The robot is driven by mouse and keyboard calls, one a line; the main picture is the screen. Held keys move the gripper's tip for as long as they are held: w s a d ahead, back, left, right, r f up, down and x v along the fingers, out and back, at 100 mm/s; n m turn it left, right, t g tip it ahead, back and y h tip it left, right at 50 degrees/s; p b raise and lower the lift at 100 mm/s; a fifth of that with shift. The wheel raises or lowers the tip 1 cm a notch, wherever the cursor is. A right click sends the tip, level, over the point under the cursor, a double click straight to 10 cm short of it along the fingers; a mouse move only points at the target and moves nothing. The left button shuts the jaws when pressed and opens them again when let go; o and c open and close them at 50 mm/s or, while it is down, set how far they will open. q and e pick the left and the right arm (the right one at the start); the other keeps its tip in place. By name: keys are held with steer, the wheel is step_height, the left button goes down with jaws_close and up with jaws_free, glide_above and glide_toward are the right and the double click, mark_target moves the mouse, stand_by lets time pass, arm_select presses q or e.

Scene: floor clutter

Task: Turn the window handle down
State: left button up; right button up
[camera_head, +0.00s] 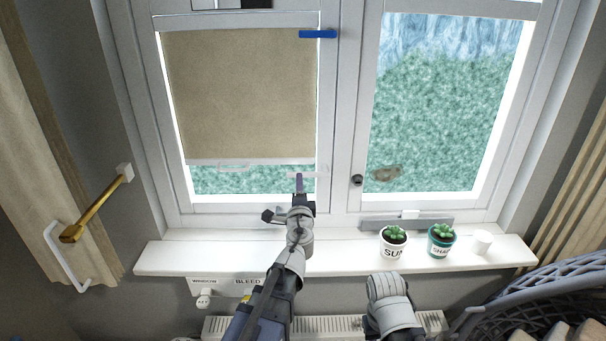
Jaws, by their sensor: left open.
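A tan blind (240,95) covers most of the left pane. A brass-coloured rod (98,207) is at left; a grey basket (545,300) is at lower right.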

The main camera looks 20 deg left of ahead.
arm_select(q)
steer(key=x, duration=0.7)
steer(key=shift+a+f, duration=0.1)
jaws_close()
stand_by(1.2)
